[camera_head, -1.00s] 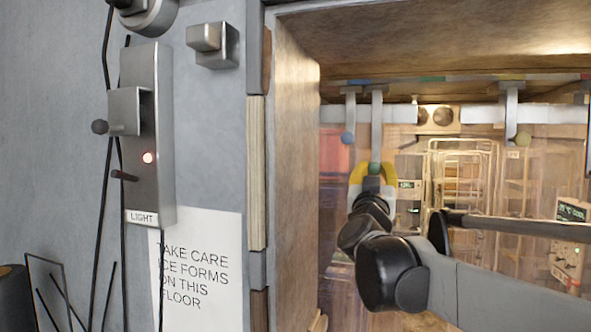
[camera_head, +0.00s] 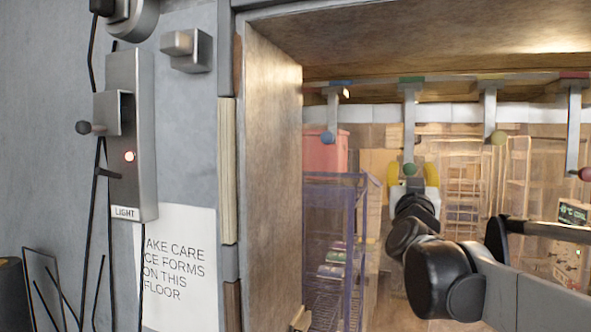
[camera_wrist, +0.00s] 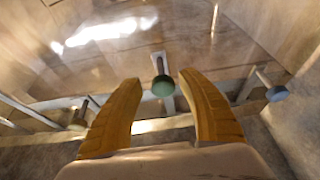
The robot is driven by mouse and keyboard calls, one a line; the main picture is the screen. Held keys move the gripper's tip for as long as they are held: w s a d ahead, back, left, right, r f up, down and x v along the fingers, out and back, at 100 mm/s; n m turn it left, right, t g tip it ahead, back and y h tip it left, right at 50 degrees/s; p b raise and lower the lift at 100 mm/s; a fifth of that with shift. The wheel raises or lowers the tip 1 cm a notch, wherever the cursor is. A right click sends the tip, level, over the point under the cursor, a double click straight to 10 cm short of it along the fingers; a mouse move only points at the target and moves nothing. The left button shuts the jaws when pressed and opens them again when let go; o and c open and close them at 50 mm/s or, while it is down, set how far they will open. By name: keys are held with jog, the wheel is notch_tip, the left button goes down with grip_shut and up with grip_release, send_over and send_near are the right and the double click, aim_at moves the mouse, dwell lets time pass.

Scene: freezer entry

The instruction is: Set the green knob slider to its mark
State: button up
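The green knob (camera_head: 409,169) hangs at the lower end of a grey stem from the overhead rail, with its stem roughly below a green mark (camera_head: 411,80). Exact alignment is hard to tell. My gripper (camera_head: 411,176) is at the knob, its yellow fingers to either side. In the wrist view, the green knob (camera_wrist: 163,86) sits between the two open fingers (camera_wrist: 160,84), with visible gaps on both sides. The green mark is not clear in the wrist view.
A blue knob (camera_head: 328,137) hangs to the left, an olive knob (camera_head: 497,137) and a red knob (camera_head: 585,174) to the right. The brown door frame (camera_head: 272,160) borders the opening at left. A light switch box (camera_head: 131,135) is on the grey wall.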

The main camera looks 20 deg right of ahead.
jog(key=shift+s+d, duration=0.1)
jog(key=shift+d, duration=0.05)
jog(key=shift+a, duration=0.25)
jog(key=v, duration=1.2)
jog(key=shift+d, duration=0.15)
